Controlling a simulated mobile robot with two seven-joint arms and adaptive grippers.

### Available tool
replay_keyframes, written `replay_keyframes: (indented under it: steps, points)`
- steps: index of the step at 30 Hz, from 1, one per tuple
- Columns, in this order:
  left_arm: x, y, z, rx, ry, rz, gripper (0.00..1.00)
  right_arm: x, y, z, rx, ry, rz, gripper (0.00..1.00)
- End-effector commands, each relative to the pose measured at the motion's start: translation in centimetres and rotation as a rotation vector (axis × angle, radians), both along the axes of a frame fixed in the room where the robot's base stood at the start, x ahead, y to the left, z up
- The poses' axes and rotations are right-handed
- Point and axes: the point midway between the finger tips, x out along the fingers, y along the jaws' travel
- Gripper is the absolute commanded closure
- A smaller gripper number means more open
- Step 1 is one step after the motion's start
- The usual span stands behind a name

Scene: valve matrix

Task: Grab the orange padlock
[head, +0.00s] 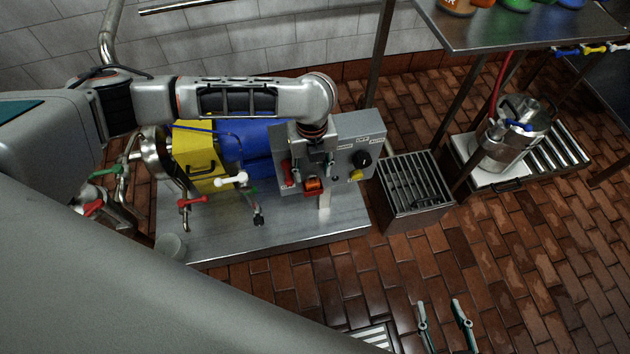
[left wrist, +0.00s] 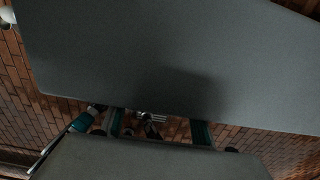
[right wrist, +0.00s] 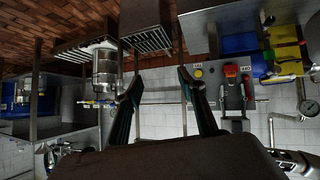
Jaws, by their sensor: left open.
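The orange padlock looks to be the small orange-red block (head: 313,187) on the front of the grey control box; it also shows in the right wrist view (right wrist: 231,70). My left gripper (head: 317,165) is open, just above the padlock in the head view, with its fingers pointing down towards it. I cannot tell if they touch it. The left wrist view shows mostly grey surfaces, and I cannot make out the padlock there. My right gripper (head: 445,326) is open and empty, well away from the box; its fingers also show in the right wrist view (right wrist: 160,85).
The control box (head: 362,132) carries a black knob (head: 362,159), a yellow button (head: 356,175) and a red lever (head: 287,173). Valves with red (head: 192,201) and white (head: 232,180) handles stand left of it. A grated bin (head: 412,185) stands right.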

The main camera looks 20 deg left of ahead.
Motion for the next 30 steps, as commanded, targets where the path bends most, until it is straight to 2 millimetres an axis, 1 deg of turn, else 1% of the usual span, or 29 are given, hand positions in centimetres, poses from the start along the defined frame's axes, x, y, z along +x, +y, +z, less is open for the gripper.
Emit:
replay_keyframes:
  steps: [1, 3, 7, 10, 11, 12, 14, 15, 25, 28, 30]
  points:
    - [-0.5, 0.1, -1.8, 0.000, 0.014, 0.000, 0.58, -0.1, 0.2, -0.3, 0.009, 0.004, 0.000, 0.60]
    - [-0.4, 0.1, -2.2, -0.001, 0.011, 0.000, 0.58, 0.5, 0.8, 0.5, 0.028, -0.017, 0.000, 0.60]
    - [-0.1, 0.0, -1.9, -0.002, 0.001, 0.000, 0.58, 1.6, 1.8, 1.9, 0.056, -0.053, 0.004, 0.60]
    - [-0.1, 0.0, -1.7, -0.002, -0.001, 0.000, 0.58, 1.7, 1.8, 2.1, 0.056, -0.056, 0.003, 0.60]
    - [-0.1, 0.0, -1.7, -0.002, -0.001, 0.000, 0.64, 1.7, 1.7, 2.0, 0.055, -0.055, 0.003, 0.60]
    - [-0.1, 0.0, -1.7, -0.002, -0.001, 0.000, 0.74, 1.6, 1.7, 2.0, 0.054, -0.052, 0.002, 0.60]
    - [-0.1, 0.0, -1.8, -0.001, -0.001, 0.000, 0.90, 1.5, 1.6, 1.8, 0.051, -0.048, 0.001, 0.60]
    - [-0.1, 0.0, -1.8, -0.001, 0.000, 0.000, 1.00, 1.4, 1.5, 1.7, 0.050, -0.045, 0.001, 0.60]
    - [-0.1, 0.0, -1.7, -0.001, 0.000, 0.000, 1.00, 1.2, 1.4, 1.4, 0.045, -0.039, 0.001, 0.60]
    - [0.0, 0.0, -0.9, -0.001, -0.003, 0.000, 1.00, 1.5, 1.3, 1.9, 0.041, -0.048, 0.001, 0.60]
    - [0.1, 0.0, 0.2, -0.001, -0.008, 0.000, 1.00, 1.8, 1.1, 2.4, 0.034, -0.056, 0.000, 0.60]
